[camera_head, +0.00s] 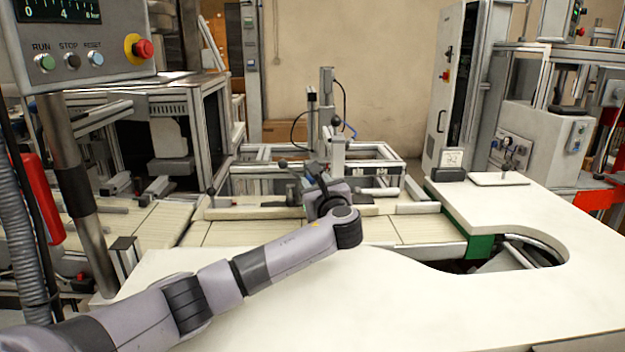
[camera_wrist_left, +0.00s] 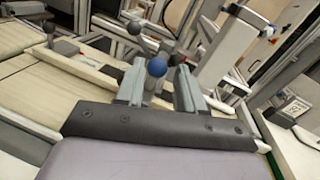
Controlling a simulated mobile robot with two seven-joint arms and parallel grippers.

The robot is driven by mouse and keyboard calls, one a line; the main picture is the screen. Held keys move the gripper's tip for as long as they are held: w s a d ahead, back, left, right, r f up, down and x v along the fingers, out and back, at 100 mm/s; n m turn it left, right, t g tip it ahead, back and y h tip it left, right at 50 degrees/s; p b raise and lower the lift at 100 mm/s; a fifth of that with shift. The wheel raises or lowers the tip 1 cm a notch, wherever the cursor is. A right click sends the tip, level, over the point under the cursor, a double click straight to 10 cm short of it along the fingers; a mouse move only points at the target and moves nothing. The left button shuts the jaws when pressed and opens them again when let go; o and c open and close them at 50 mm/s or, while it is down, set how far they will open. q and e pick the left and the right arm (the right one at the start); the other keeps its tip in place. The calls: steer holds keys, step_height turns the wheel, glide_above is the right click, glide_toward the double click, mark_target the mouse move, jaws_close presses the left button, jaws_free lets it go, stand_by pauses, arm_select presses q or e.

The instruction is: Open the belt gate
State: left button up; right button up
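My left gripper (camera_head: 318,175) reaches over the pale belt (camera_head: 225,233) from the near side, its fingers partly hidden by my wrist in the head view. In the left wrist view the two grey fingers (camera_wrist_left: 160,80) stand apart. A blue ball knob (camera_wrist_left: 157,67) shows in the gap between them; I cannot tell whether they touch it. A dark grey ball knob (camera_wrist_left: 134,27) is just beyond. Another dark knob (camera_wrist_left: 48,27) is at the left by the belt rail. I cannot tell which part is the belt gate. My right gripper is not in view.
A white worktop (camera_head: 420,310) with a curved cutout fills the front. An upright metal post (camera_head: 326,105) with cables stands just behind my gripper. A control panel (camera_head: 75,45) hangs at upper left. A small white plate (camera_head: 498,179) lies at right.

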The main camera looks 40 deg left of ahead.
arm_select(q)
steer(key=shift+v, duration=1.3)
steer(key=shift+s, duration=0.1)
